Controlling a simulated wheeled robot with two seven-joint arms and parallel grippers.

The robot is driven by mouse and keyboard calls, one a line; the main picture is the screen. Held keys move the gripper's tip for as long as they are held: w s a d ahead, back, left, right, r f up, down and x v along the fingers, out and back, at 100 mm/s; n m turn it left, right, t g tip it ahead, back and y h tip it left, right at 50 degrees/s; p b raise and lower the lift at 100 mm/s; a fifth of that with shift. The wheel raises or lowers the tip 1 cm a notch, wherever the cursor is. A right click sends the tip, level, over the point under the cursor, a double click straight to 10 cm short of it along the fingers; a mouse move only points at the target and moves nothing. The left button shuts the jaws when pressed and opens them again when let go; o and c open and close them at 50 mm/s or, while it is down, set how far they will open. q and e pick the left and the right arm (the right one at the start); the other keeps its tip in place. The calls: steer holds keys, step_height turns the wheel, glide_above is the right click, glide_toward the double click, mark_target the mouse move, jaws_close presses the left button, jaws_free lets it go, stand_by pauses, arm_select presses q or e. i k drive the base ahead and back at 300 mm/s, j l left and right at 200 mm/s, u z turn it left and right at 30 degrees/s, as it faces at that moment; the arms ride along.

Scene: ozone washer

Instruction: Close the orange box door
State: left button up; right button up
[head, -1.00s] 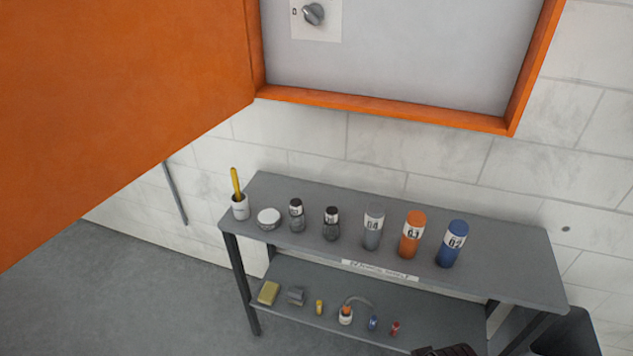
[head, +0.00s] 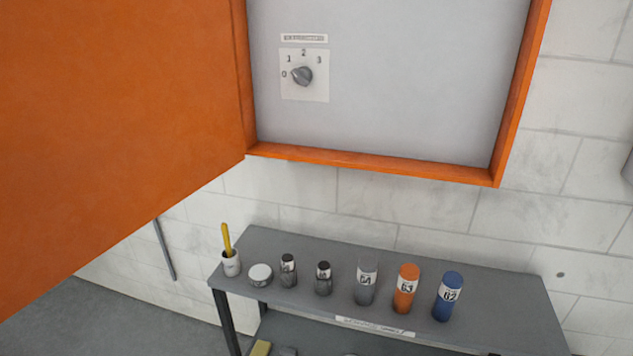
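The orange box (head: 370,164) is fixed to the white wall, with a grey back panel inside an orange frame. Its orange door (head: 110,130) stands wide open, hinged at the box's left edge and filling the left of the head view. The door's top and outer edge are cut off by the picture. A rotary knob (head: 303,75) on a white plate with numbers sits on the grey panel. Its pointer appears to be towards the 0. Neither of my grippers is in view.
Below the box a grey shelf table (head: 500,300) holds a white cup (head: 231,263) with a yellow handle, a round white container (head: 260,275), small dark-capped bottles, and grey, orange (head: 406,290) and blue (head: 448,297) cylinders. Grey floor (head: 110,320) is clear at lower left.

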mark_target(113, 113)
steer(key=j+z, duration=0.2)
steer(key=j, duration=0.35)
steer(key=j+z, duration=0.25)
steer(key=j, duration=0.35)
steer(key=j+z, duration=0.2)
steer(key=j, duration=0.35)
steer(key=j+z, duration=0.25)
steer(key=j, duration=0.35)
steer(key=k+j+z, duration=0.2)
steer(key=j, duration=0.3)
steer(key=i, duration=0.05)
